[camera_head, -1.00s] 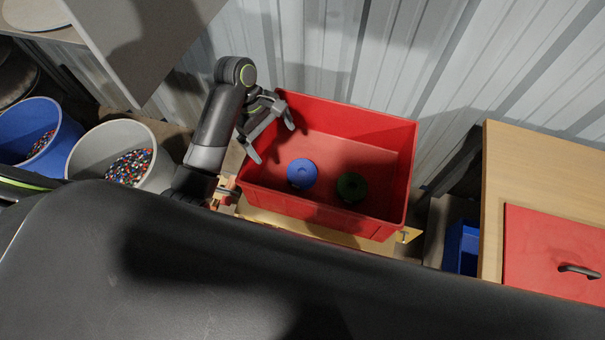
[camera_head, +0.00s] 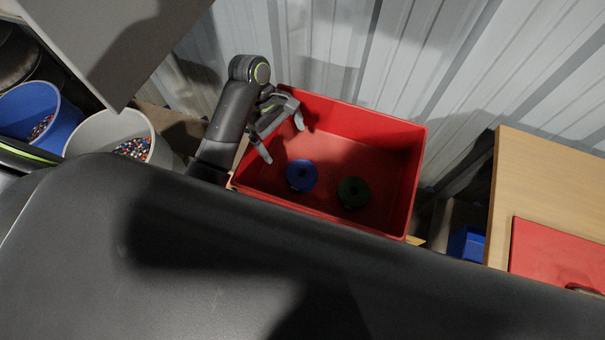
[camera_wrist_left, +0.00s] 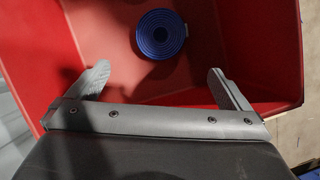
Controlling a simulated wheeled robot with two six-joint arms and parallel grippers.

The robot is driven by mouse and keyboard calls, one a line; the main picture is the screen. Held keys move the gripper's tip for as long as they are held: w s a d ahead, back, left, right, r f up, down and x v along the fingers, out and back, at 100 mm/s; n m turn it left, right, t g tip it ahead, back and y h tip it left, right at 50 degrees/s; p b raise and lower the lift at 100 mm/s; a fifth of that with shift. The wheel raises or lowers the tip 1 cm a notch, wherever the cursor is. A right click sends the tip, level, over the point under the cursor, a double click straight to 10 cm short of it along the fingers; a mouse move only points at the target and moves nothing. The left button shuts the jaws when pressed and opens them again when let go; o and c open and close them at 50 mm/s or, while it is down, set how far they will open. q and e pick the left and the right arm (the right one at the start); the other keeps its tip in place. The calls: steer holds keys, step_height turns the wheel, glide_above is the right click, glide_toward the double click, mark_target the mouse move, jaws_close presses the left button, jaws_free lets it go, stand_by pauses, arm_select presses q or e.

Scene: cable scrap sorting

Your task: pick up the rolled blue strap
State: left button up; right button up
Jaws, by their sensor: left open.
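The rolled blue strap (camera_head: 301,175) lies flat on the floor of a red bin (camera_head: 407,190), left of a green roll (camera_head: 353,191). The blue strap also shows in the left wrist view (camera_wrist_left: 161,34) as a tight coil near the top, beyond the fingertips. My left gripper (camera_head: 283,139) is open and empty, over the left part of the bin, up and left of the strap in the head view. In the wrist view its two fingers (camera_wrist_left: 157,80) are spread wide, and the strap lies between their lines, apart from them. My right gripper is not in view.
The red bin's walls surround the strap. A grey bucket (camera_head: 88,137) and a blue bucket (camera_head: 62,118) with coloured bits stand at the left. A wooden table (camera_head: 545,170) with a red panel (camera_head: 560,255) is at the right. A corrugated wall is behind.

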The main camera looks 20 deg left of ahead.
arm_select(q)
glide_above(302, 173)
steer(key=a, duration=0.3)
steer(key=f, duration=0.5)
steer(key=w+f+p, duration=0.1)
steer(key=f, duration=0.1)
steer(key=shift+d+f, duration=0.15)
steer(key=shift+s+d+f, duration=0.1)
steer(key=shift+d+f, duration=0.05)
steer(key=shift+f, duration=0.25)
steer(key=shift+s+d+f, duration=0.1)
steer(key=shift+d+f, duration=0.05)
steer(key=shift+f, duration=0.05)
steer(key=shift+d+p+x, duration=0.2)
steer(key=shift+p+x, duration=0.35)
steer(key=shift+x, duration=1.75)
steer(key=shift+r, duration=0.1)
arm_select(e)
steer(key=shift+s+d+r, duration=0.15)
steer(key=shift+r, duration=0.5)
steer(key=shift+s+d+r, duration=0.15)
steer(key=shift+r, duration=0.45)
arm_select(q)
steer(key=c, duration=1.1)
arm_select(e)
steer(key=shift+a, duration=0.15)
